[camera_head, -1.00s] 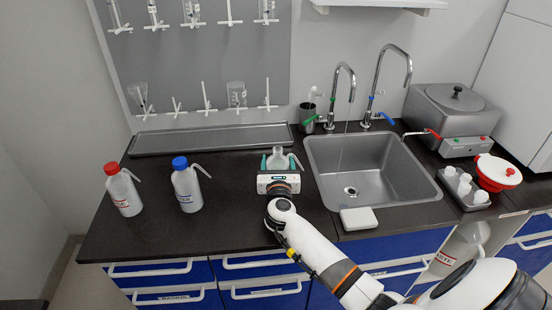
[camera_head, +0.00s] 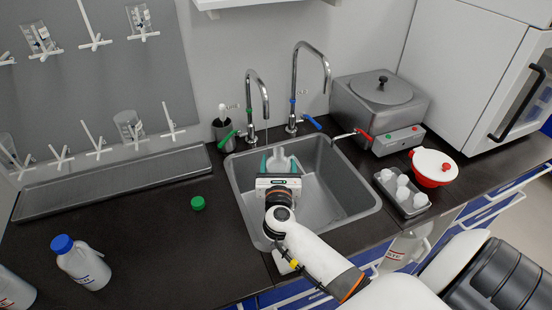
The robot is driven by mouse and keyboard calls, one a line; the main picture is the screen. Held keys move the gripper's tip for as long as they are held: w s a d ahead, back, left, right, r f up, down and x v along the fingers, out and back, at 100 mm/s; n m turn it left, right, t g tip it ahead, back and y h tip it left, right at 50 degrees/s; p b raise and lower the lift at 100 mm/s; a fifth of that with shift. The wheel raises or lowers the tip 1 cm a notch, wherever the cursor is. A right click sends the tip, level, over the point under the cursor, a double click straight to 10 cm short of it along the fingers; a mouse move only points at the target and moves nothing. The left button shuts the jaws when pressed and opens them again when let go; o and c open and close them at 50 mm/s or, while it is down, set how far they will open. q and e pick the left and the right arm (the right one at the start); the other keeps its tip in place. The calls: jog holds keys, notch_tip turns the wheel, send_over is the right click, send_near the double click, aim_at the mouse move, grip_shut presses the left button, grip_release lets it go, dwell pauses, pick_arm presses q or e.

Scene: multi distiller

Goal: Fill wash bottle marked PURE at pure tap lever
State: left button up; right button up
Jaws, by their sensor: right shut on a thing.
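My right gripper (camera_head: 279,165) is shut on an open-topped, whitish wash bottle (camera_head: 279,159), held upright over the sink (camera_head: 335,190). The gripper body hides the bottle's lower part, and no marking on it can be read. The left tap (camera_head: 252,90) has a green lever (camera_head: 228,138); its spout is just above and left of the bottle. A thin stream seems to fall from that spout, but whether it enters the bottle I cannot tell. A green cap (camera_head: 197,203) lies on the counter left of the sink. My left gripper is not in view.
A second tap (camera_head: 296,80) has a blue lever (camera_head: 312,122). A blue-capped bottle (camera_head: 82,262) is at left. The counter around the green cap is clear.

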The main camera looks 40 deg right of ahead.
jog(key=shift+w+d+r, duration=0.1)
jog(key=shift+d+r, duration=0.05)
jog(key=shift+d, duration=0.15)
jog(key=shift+w+r, duration=0.15)
jog(key=shift+w, duration=0.2)
jog(key=shift+w+d+b, duration=0.1)
jog(key=shift+w+b, duration=0.25)
jog(key=shift+w, duration=0.35)
pick_arm(q)
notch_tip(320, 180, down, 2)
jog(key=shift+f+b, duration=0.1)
jog(key=shift+b, duration=0.7)
pick_arm(e)
jog(key=w, duration=0.2)
jog(key=w+d, duration=0.1)
jog(key=w, duration=0.1)
jog(key=shift+w+d, duration=0.15)
jog(key=shift+w, duration=0.2)
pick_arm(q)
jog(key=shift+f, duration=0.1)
pick_arm(e)
jog(key=shift+w, duration=0.15)
pick_arm(q)
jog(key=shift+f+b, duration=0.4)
jog(key=shift+b, duration=0.05)
pick_arm(e)
jog(key=shift+w+d, duration=0.25)
jog(key=shift+w, duration=0.8)
dwell(3.2)
